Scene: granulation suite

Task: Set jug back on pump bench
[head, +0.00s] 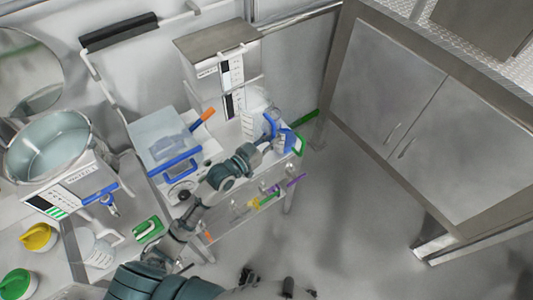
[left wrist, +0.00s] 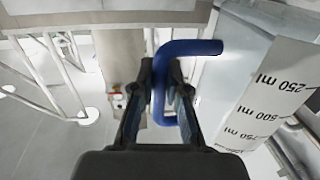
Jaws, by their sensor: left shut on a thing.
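The jug (head: 252,124) is pale and clear with volume marks and a blue handle (head: 271,124). In the head view it is at the right end of the white pump bench (head: 211,147), in front of a boxy steel unit. Whether its base touches the bench I cannot tell. My left gripper (head: 268,143) is shut on the blue handle. The left wrist view shows the fingers (left wrist: 160,75) closed around the handle bar (left wrist: 190,47), with the marked jug wall (left wrist: 243,95) to their right. My right gripper is not seen.
A steel-topped unit (head: 218,45) stands behind the bench. A clear box with a blue handle (head: 174,163) is left of the jug. A blue-and-green item (head: 292,141) is close at the right. A steel cabinet (head: 400,110) stands at right; the floor (head: 340,225) between is clear.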

